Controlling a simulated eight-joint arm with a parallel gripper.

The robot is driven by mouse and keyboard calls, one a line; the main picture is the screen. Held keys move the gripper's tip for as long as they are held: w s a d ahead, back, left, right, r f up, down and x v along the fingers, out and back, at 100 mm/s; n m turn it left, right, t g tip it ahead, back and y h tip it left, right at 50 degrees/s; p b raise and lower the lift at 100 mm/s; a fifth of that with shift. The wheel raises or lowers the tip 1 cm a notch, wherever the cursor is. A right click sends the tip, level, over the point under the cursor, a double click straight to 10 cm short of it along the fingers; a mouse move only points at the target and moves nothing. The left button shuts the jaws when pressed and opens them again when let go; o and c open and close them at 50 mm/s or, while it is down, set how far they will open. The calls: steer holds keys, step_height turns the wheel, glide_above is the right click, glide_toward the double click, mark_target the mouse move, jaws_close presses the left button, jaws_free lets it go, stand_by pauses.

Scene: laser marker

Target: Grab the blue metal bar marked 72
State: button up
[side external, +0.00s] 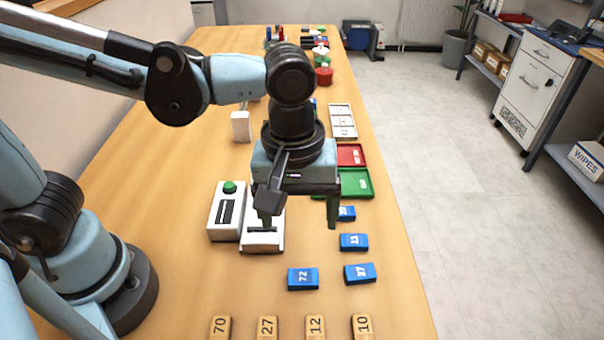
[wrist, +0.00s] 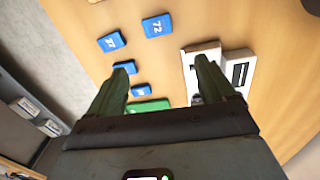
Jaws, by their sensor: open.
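The blue bar marked 72 (side external: 303,279) lies flat on the wooden table, in front of the white device. It also shows near the top of the wrist view (wrist: 156,25). My gripper (side external: 298,218) is open and empty, pointing down above the table, farther back than the bar. In the wrist view my gripper's two green fingers (wrist: 165,68) are spread, and the bar lies beyond their tips. Nothing hides the bar in either view.
Blue bars marked 27 (side external: 359,273) and 11 (side external: 354,242) lie close by, with another behind. Several wooden tags (side external: 316,326) line the front. The white device with a green button (side external: 227,212), a green tray (side external: 356,183) and a red tray (side external: 351,155) stand behind.

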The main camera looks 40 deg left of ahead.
mark_target(303, 274)
steer(key=shift+n, duration=0.3)
steer(key=shift+s+d+f, duration=0.1)
steer(key=shift+d+f, duration=0.15)
steer(key=shift+f, duration=1.8)
steer(key=shift+s+d+f, duration=0.1)
steer(key=shift+d+f, duration=0.1)
steer(key=shift+f, duration=1.85)
steer(key=shift+s+d+f, duration=0.1)
steer(key=shift+d+f, duration=0.15)
steer(key=shift+f, duration=1.8)
steer(key=shift+c, duration=0.3)
steer(key=c, duration=1.1)
steer(key=shift+r, duration=0.15)
